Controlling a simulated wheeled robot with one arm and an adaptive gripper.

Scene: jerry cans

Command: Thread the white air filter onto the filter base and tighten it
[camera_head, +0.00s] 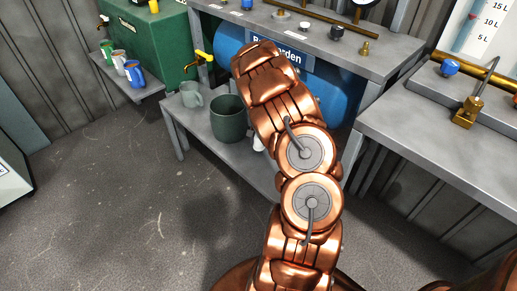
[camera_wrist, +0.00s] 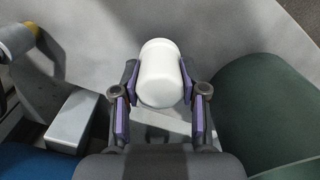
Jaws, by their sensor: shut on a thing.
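The white air filter (camera_wrist: 158,80) is a smooth white cylinder with a rounded end, between the two purple-padded fingers of my gripper (camera_wrist: 159,74) in the wrist view. The fingers are shut on its sides. In the head view a small white patch (camera_head: 258,143) shows beside my copper arm, by the green bucket; it looks like part of the filter. My arm hides my gripper there. I cannot make out the filter base in either view, nor tell whether the filter touches anything below it.
A dark green bucket (camera_head: 228,117) and a grey-green mug (camera_head: 191,94) stand on the low grey shelf. The bucket is close on the right in the wrist view (camera_wrist: 270,105). A blue barrel (camera_head: 229,45) lies behind my arm. The floor at left is clear.

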